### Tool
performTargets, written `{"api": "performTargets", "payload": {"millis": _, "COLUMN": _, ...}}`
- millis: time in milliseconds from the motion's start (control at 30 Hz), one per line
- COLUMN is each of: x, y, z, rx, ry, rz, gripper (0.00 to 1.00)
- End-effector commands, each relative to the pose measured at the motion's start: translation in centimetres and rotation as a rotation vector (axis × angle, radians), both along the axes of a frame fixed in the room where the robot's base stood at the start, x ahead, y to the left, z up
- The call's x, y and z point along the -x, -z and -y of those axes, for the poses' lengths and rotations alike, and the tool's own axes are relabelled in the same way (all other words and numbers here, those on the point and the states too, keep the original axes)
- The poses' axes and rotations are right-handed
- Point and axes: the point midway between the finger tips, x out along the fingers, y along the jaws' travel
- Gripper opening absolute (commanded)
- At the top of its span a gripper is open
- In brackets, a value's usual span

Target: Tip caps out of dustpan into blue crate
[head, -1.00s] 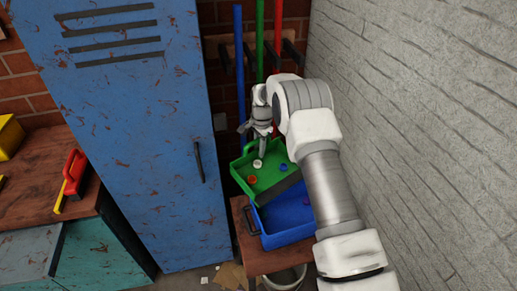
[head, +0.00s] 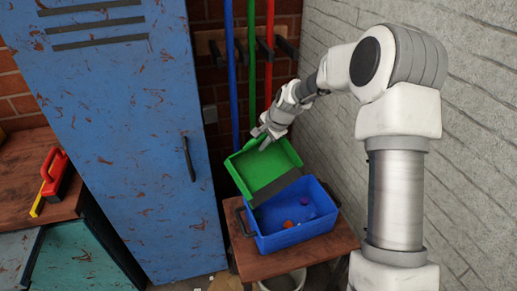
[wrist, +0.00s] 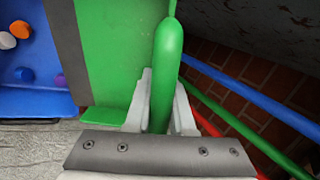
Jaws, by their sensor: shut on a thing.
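My gripper (head: 263,135) is shut on the green handle (wrist: 166,75) of the dustpan. The green dustpan (head: 262,170) is tilted, with its dark grey lip (head: 275,188) over the back left edge of the blue crate (head: 290,238). No caps show on the visible part of the pan. Caps lie in the crate, including an orange one (head: 288,224) and a purple one (head: 304,200). The wrist view also shows a white cap (wrist: 7,40) and a blue cap (wrist: 24,74) there. The crate's near floor is hidden by its front wall.
The crate stands on a small wooden table (head: 325,246). A blue locker (head: 120,150) is to the left and a pale brick wall (head: 470,130) to the right. Blue, green and red poles (head: 268,60) hang behind. A bucket (head: 283,281) stands partly under the table.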

Motion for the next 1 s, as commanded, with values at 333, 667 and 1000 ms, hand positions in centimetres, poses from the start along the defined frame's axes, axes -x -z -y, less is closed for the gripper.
{"api": "performTargets", "payload": {"millis": 333, "x": 1.5, "y": -0.6, "z": 1.3, "rx": -0.06, "ry": 0.005, "rz": 0.085, "gripper": 0.0}}
{"api": "performTargets", "payload": {"millis": 667, "x": 2.7, "y": -1.3, "z": 2.1, "rx": -0.105, "ry": 0.004, "rz": 0.152, "gripper": 0.0}}
{"api": "performTargets", "payload": {"millis": 1000, "x": 3.8, "y": -2.0, "z": 2.9, "rx": -0.149, "ry": 0.005, "rz": 0.212, "gripper": 0.0}}
